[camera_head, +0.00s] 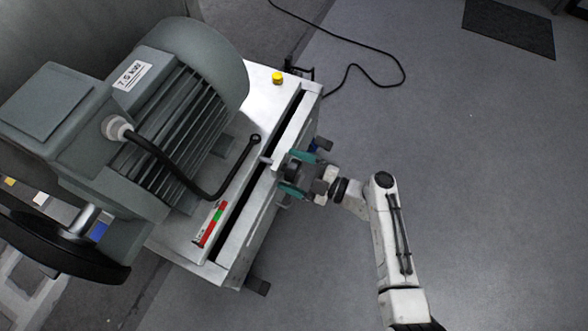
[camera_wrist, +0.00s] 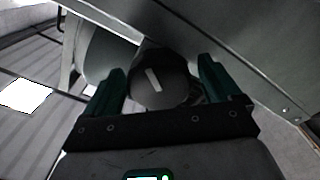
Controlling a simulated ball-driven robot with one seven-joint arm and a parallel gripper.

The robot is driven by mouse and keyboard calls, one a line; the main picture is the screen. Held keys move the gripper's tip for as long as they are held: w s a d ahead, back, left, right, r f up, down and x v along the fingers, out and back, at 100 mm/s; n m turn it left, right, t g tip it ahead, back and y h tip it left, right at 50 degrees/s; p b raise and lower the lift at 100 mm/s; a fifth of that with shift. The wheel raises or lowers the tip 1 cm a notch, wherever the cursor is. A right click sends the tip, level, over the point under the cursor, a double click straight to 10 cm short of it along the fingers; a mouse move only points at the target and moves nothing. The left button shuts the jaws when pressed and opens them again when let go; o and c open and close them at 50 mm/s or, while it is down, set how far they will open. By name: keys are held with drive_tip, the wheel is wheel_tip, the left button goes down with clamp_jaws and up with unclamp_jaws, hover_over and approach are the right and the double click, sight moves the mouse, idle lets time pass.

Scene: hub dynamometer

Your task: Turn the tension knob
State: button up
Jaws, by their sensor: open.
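The tension knob (camera_wrist: 160,88) is a dark round knob with a white line on its face, seen in the wrist view. The line is tilted a little from upright. My gripper (camera_wrist: 165,90) is open, with one green finger on each side of the knob; I cannot tell whether either finger touches it. In the head view my gripper (camera_head: 296,172) is at the right side of the machine's bench (camera_head: 262,105), beside its long slot. There I cannot make out the knob clearly; my gripper covers that spot.
A large grey-green motor (camera_head: 175,110) labelled 7.5 kW stands on the bench. A black cable (camera_head: 195,190) curves from it. A red, green and white strip (camera_head: 210,224) and a yellow button (camera_head: 277,78) are on the bench top.

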drive_tip(key=c, duration=1)
drive_tip(key=shift+f+m+b, duration=0.1)
drive_tip(key=shift+m+b, duration=0.2)
drive_tip(key=shift+m, duration=0.1)
